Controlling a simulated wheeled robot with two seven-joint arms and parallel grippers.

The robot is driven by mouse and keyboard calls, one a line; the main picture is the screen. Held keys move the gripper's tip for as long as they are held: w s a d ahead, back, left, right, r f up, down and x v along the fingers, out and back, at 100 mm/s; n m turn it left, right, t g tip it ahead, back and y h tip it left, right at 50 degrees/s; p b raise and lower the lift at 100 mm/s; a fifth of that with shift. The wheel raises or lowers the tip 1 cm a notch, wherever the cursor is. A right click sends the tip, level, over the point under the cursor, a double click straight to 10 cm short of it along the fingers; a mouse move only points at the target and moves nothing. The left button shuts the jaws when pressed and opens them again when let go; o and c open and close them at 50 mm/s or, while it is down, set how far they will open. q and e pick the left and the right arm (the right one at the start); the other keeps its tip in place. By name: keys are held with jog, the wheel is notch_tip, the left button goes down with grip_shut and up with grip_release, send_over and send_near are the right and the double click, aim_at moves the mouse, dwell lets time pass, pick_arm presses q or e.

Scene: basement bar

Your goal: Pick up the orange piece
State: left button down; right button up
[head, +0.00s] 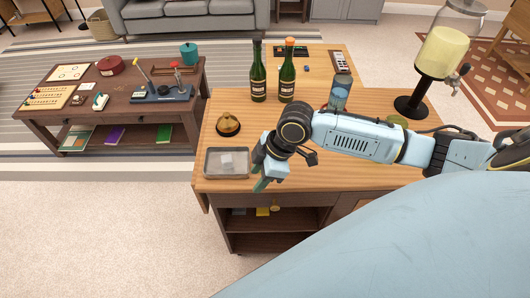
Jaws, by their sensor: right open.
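I cannot make out the orange piece with certainty. My right gripper (261,171) is open and appears empty. It is over the table's front edge, just right of a shallow grey tray (207,169) that holds a pale, translucent block (228,160). My right forearm crosses the table and hides part of its top. My left gripper is out of view.
Two dark bottles (258,82) (288,82), a brown bell-like item (228,125), a blue can (340,95) and a drink dispenser (440,55) stand on the table. The dark board (291,50) is farther back. A low game table (55,113) is left.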

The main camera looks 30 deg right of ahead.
jog(key=w+d+r+m, duration=0.1)
jog(key=w+d+r, duration=0.25)
jog(key=d, duration=0.35)
jog(key=w+d+r, duration=0.3)
jog(key=d+r, duration=0.1)
jog(key=d, duration=0.3)
jog(key=shift+t, duration=0.3)
jog(key=x, duration=0.8)
jog(key=shift+w+d+f, duration=0.15)
jog(key=shift+w+d, duration=0.05)
jog(key=x, duration=0.5)
jog(key=shift+a+b, duration=0.3)
jog(key=shift+s, duration=0.1)
grip_shut()
